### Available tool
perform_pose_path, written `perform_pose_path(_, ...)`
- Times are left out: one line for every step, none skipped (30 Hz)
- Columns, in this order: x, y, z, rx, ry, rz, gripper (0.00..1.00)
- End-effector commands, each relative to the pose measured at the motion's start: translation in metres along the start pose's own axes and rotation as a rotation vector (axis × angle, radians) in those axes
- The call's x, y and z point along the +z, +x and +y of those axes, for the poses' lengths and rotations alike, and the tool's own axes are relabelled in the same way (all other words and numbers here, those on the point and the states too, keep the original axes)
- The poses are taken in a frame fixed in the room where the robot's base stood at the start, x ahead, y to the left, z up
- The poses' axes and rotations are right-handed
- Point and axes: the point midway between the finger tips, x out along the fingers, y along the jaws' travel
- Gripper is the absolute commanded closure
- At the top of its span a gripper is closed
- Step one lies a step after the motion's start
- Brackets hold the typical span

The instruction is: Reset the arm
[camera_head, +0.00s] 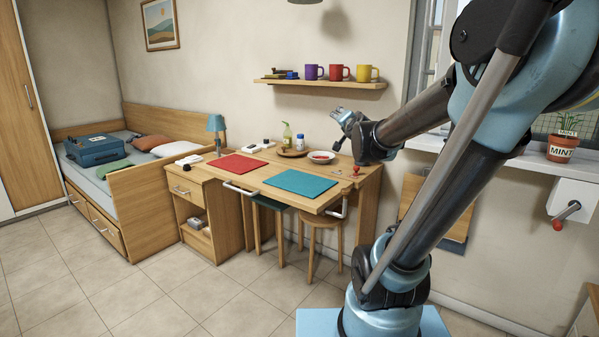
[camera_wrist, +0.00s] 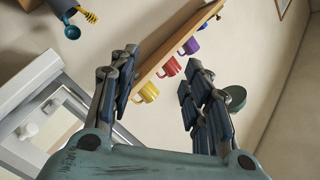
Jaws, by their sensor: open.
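My gripper (camera_head: 340,125) is held in the air above the right part of the wooden desk, in front of the wall and below the level of the mug shelf. In the wrist view my gripper (camera_wrist: 160,76) has its two dark jointed fingers spread wide, with nothing between them but the wall and shelf behind. It is open and empty. My arm reaches in from the right of the head view and hides part of the window sill and wall.
The desk (camera_head: 334,185) bears a red mat (camera_head: 236,164), a teal mat (camera_head: 301,183), a bowl (camera_head: 321,157) and bottles. A shelf (camera_head: 330,84) with mugs is on the wall. A potted mint (camera_head: 562,148) stands on the sill. A bed (camera_head: 155,200) is left; open floor lies in front.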

Motion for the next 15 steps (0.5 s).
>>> perform_pose_path(0.019,-0.012,0.006,0.012,-0.048,-0.075,0.56)
perform_pose_path(0.031,-0.02,0.012,0.025,-0.081,-0.122,0.56)
perform_pose_path(0.046,-0.03,0.02,0.045,-0.125,-0.183,0.56)
perform_pose_path(0.057,-0.038,0.027,0.061,-0.156,-0.229,0.56)
perform_pose_path(0.068,-0.047,0.035,0.078,-0.187,-0.274,0.56)
perform_pose_path(0.082,-0.059,0.045,0.102,-0.227,-0.335,0.56)
perform_pose_path(0.092,-0.069,0.054,0.121,-0.257,-0.381,0.56)
perform_pose_path(0.101,-0.079,0.063,0.14,-0.287,-0.425,0.56)
perform_pose_path(0.114,-0.094,0.075,0.168,-0.326,-0.486,0.56)
perform_pose_path(0.123,-0.105,0.085,0.189,-0.355,-0.532,0.56)
perform_pose_path(0.131,-0.117,0.095,0.212,-0.382,-0.577,0.56)
perform_pose_path(0.142,-0.134,0.108,0.243,-0.417,-0.637,0.56)
perform_pose_path(0.149,-0.146,0.119,0.266,-0.443,-0.681,0.56)
perform_pose_path(0.156,-0.16,0.129,0.291,-0.468,-0.727,0.56)
perform_pose_path(0.164,-0.178,0.143,0.325,-0.5,-0.787,0.56)
